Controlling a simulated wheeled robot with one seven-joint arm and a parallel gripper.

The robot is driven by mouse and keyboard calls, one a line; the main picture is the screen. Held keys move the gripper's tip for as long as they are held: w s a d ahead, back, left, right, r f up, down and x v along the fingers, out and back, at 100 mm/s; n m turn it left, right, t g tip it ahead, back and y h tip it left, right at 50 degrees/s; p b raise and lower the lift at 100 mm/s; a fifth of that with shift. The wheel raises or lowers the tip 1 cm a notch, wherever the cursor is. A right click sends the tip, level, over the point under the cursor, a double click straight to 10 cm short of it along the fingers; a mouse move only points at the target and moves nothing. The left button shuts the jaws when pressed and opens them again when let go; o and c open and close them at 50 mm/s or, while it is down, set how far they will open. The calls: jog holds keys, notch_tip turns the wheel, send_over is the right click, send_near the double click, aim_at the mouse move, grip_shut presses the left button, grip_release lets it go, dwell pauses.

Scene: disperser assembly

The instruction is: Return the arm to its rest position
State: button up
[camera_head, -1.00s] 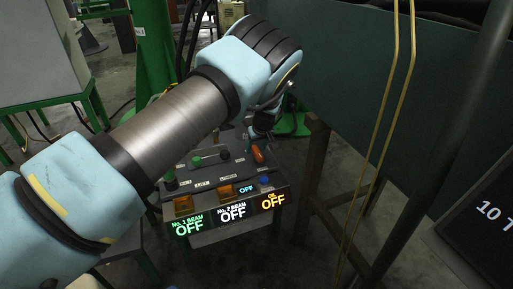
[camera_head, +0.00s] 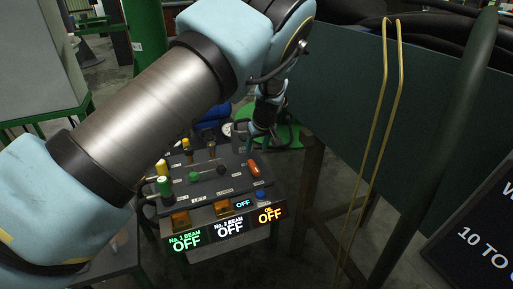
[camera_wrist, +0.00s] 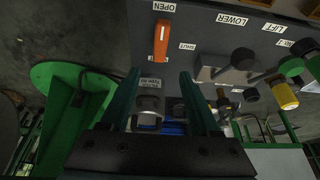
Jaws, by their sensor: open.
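My gripper (camera_wrist: 158,95) shows in the wrist view with its two dark green fingers apart and nothing between them. In the head view my arm crosses the upper left, and my gripper (camera_head: 257,128) hangs beyond the panel's far right edge, small and partly dark. The control panel (camera_head: 215,182) stands below my arm. Its orange lever (camera_head: 254,167) is close to the gripper but apart from it. The orange lever (camera_wrist: 161,42) also shows ahead of the fingers in the wrist view, beside the label OPEN.
Display screens (camera_head: 230,226) on the panel front read OFF. Yellow cables (camera_head: 380,125) hang in front of a dark green wall (camera_head: 345,90) at right. A dark sign (camera_head: 485,235) stands at lower right. A green column (camera_head: 148,50) rises behind my arm.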

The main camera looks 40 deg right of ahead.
dwell(0.3)
jog(key=w+a+r+n+g, duration=0.1)
jog(key=w+a+r, duration=0.3)
jog(key=a, duration=0.7)
jog(key=w+a+r+n+y, duration=0.1)
jog(key=w+a+r, duration=0.3)
jog(key=a, duration=0.6)
jog(key=w+a+r+n+g, duration=0.1)
jog(key=w+a+r, duration=0.1)
jog(key=w+a, duration=0.65)
jog(key=s+a+r, duration=0.2)
jog(key=s+a, duration=0.3)
jog(key=a, duration=0.4)
jog(key=s+a+r, duration=0.2)
jog(key=s+a, duration=0.3)
jog(key=a, duration=0.5)
jog(key=s+a+r, duration=0.3)
jog(key=s+a, duration=0.2)
jog(key=a, duration=0.4)
notch_tip(320, 180, up, 26)
jog(key=p, duration=2.6)
jog(key=shift+s+a+g, duration=0.25)
jog(key=shift+s+g, duration=0.05)
jog(key=shift+s, duration=0.15)
jog(key=shift+f, duration=0.1)
